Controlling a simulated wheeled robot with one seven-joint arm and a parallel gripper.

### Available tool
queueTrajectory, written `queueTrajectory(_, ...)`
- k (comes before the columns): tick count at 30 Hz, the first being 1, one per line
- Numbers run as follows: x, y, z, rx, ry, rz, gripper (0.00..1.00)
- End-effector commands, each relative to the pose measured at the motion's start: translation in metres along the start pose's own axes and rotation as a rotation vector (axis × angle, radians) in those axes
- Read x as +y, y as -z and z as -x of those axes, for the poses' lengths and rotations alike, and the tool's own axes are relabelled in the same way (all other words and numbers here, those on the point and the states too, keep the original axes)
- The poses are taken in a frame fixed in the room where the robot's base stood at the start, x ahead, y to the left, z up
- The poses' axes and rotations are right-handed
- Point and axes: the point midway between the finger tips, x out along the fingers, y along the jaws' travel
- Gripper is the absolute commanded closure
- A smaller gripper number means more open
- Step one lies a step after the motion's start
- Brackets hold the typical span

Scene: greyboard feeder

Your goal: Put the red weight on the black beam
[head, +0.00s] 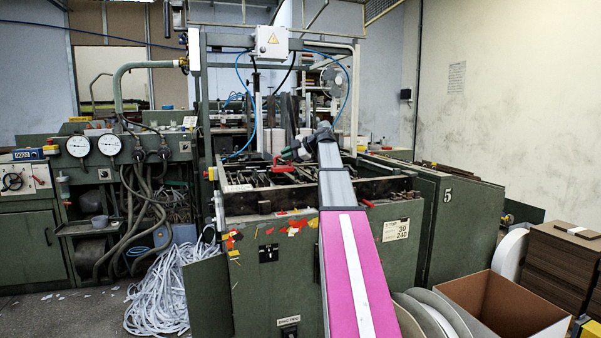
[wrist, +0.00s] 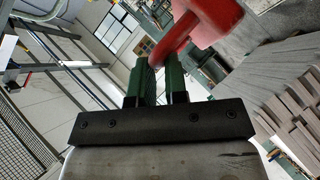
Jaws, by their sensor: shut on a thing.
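The red weight (wrist: 215,20) fills the upper middle of the wrist view, with a narrower part running down to my fingers. My gripper (wrist: 158,62) has green fingers shut on that narrower part. In the head view my gripper (head: 292,153) is at the end of my arm, above the machine's top, with the red weight (head: 279,165) just below and left of it. The black beam (head: 290,198) appears to be the long dark bar along the front top edge of the green machine. My arm crosses in front of part of it. The weight looks raised, apart from the beam.
Dark metal parts crowd the machine's bed (head: 255,180) behind the beam. Upright frame posts (head: 204,100) and blue hoses stand around it. A control box (head: 271,42) hangs above. An open cardboard box (head: 520,305) stands at the front right.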

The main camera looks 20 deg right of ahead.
Motion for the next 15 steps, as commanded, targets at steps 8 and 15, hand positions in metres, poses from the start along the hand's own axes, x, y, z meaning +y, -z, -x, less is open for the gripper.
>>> queueTrajectory(8,-0.008,-0.046,0.011,0.003,-0.002,-0.001,1.00)
queueTrajectory(15,-0.013,-0.056,0.013,0.003,-0.002,0.000,1.00)
